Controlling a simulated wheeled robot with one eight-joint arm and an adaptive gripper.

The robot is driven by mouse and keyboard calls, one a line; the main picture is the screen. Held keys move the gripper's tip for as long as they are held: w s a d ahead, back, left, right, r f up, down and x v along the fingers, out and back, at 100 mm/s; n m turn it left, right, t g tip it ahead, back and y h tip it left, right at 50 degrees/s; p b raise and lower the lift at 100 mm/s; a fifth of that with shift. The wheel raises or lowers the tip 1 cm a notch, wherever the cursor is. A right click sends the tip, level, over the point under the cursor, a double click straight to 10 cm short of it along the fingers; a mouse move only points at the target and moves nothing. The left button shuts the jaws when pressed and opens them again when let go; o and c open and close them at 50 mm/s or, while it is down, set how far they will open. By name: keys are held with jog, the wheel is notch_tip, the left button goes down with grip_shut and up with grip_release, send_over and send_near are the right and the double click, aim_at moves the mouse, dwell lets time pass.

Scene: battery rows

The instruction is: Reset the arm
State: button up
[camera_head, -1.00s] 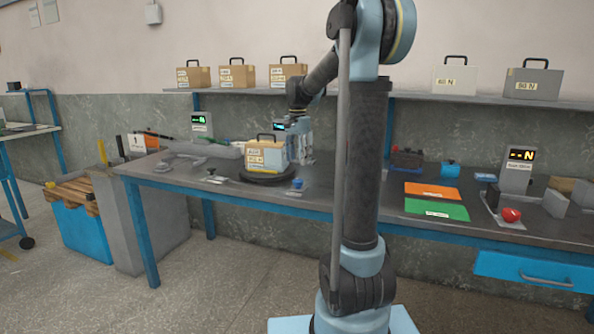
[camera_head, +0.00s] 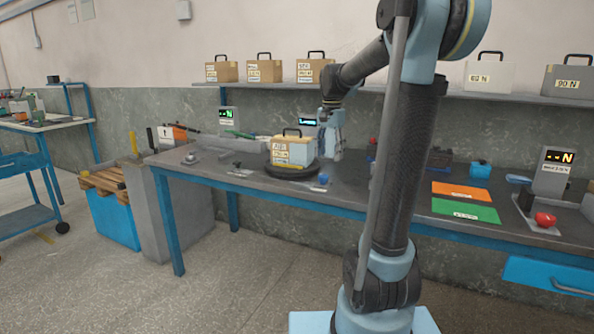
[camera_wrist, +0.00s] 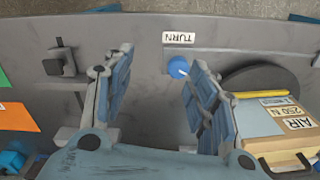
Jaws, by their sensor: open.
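My gripper (camera_head: 331,130) is raised over the bench (camera_head: 240,181), just right of and behind a tan case in the head view. In the wrist view my gripper (camera_wrist: 159,68) has its two padded fingers spread apart with nothing held between them. A blue knob (camera_wrist: 177,67) with a TURN label (camera_wrist: 179,38) shows through the gap, below the fingers. The tan case (camera_head: 292,150), labelled AIR 250 N, sits on a dark round turntable (camera_head: 310,172). In the wrist view the case (camera_wrist: 286,126) is right of the right finger, apart from it.
A shelf (camera_head: 215,85) behind holds several handled cases. A lit display (camera_head: 556,171), a red knob (camera_head: 545,219), orange (camera_head: 460,191) and green (camera_head: 465,211) mats lie to the right. A blue bin (camera_head: 113,217) stands on the floor at left.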

jog(key=s+d+f+n, duration=0.1)
jog(key=s+f+n, duration=0.1)
jog(key=s+f, duration=0.4)
jog(key=s+d+f+n+t, duration=0.1)
jog(key=s+f, duration=0.6)
jog(key=s, duration=0.7)
jog(key=s+d+f+n, duration=0.3)
jog(key=s+f+n, duration=0.2)
jog(key=s, duration=0.5)
notch_tip(320, 180, down, 2)
jog(key=shift+d+f+t, duration=0.1)
jog(key=shift+d+t, duration=0.05)
jog(key=shift+t, duration=0.25)
jog(key=shift+w+f, duration=0.2)
jog(key=shift+w, duration=0.2)
